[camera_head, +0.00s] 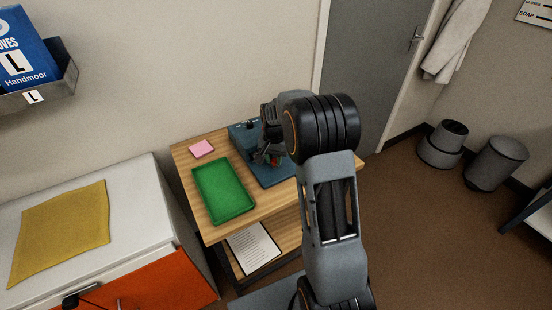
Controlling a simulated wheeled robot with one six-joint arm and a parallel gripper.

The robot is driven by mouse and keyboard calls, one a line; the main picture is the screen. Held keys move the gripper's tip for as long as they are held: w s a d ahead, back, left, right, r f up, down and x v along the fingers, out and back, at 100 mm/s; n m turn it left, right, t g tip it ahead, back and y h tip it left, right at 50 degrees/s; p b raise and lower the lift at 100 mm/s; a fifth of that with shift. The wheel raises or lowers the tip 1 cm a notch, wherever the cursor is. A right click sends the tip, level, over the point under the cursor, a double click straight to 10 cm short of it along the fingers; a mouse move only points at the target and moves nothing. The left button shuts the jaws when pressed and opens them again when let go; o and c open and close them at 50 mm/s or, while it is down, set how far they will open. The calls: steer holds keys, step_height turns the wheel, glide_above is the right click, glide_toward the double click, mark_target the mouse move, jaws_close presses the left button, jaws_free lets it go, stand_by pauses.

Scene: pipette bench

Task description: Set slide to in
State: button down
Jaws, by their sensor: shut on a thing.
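A blue device (241,136) stands at the back of the wooden bench (216,225), with a flat blue base reaching forward. My gripper (265,159) is over the right part of this device, pointing down. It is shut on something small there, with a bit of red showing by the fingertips. My arm and gripper hide most of the device's right side. The slide itself cannot be made out, and its position cannot be told.
A green tray (196,178) lies left of the device, and a pink pad (202,148) lies behind it. Paper (253,248) lies on the lower shelf. A white cabinet (130,180) with a yellow cloth (62,230) stands left. Two bins (495,163) stand right.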

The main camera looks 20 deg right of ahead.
steer(key=shift+w+r, duration=0.1)
steer(key=shift+w, duration=0.1)
steer(key=c, duration=1.1)
jaws_free()
steer(key=shift+w, duration=0.1)
steer(key=shift+o, duration=1)
step_height(320, 180, up, 14)
steer(key=shift+p, duration=0.35)
steer(key=shift+f, duration=0.2)
